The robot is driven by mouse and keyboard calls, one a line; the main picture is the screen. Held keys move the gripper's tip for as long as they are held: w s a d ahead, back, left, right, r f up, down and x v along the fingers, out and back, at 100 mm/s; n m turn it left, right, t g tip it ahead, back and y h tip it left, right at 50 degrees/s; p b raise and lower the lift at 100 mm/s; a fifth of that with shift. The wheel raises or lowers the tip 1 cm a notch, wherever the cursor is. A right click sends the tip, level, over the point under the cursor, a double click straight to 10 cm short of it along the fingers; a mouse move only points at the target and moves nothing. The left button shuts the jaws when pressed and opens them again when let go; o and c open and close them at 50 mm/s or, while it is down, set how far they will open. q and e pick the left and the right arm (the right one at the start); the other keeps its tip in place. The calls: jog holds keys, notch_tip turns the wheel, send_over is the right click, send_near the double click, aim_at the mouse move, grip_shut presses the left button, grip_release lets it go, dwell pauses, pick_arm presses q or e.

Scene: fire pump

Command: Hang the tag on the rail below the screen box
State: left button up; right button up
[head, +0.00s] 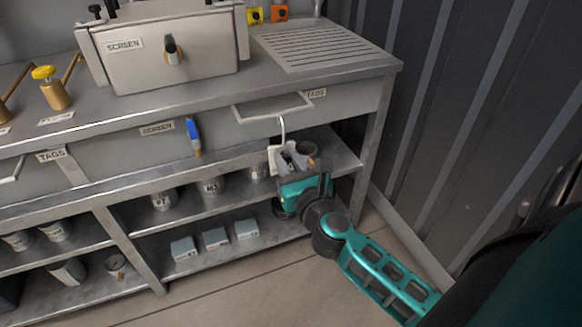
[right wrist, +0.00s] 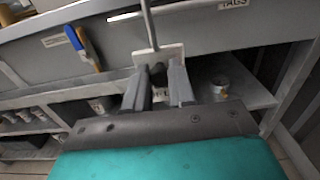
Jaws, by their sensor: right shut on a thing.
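The tag is a pale plate (head: 276,158) with a long metal hook rising from it. My right gripper (head: 297,160) is shut on it, in front of the bench at the upper shelf's height. In the right wrist view the tag (right wrist: 172,52) stands upright at my fingertips (right wrist: 159,75). Its hook runs up past a grey rail (head: 272,117) on the bench front; I cannot tell whether they touch. The screen box (head: 190,70) sits on the bench top, left of the tag. My left gripper is not in view.
A blue-and-tan tool (head: 194,137) hangs on the bench front beside a SCREEN label (head: 157,129). Cans (head: 211,188) and small boxes (head: 215,239) stand on the shelves. A slotted drain plate (head: 315,45) lies at the right end. A ribbed wall (head: 440,110) bounds the right side.

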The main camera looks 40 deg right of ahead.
aim_at(281, 151)
jog(key=shift+x, duration=2.1)
jog(key=w, duration=0.1)
jog(key=w+f+b, duration=0.1)
jog(key=w+b, duration=0.1)
jog(key=shift+d+f, duration=0.3)
jog(key=shift+d, duration=0.05)
jog(key=shift+f, duration=0.15)
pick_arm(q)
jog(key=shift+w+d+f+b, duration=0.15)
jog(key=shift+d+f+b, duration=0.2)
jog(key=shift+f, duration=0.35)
pick_arm(e)
jog(key=shift+f, duration=0.25)
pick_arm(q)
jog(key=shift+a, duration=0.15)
pick_arm(e)
jog(key=o, duration=0.9)
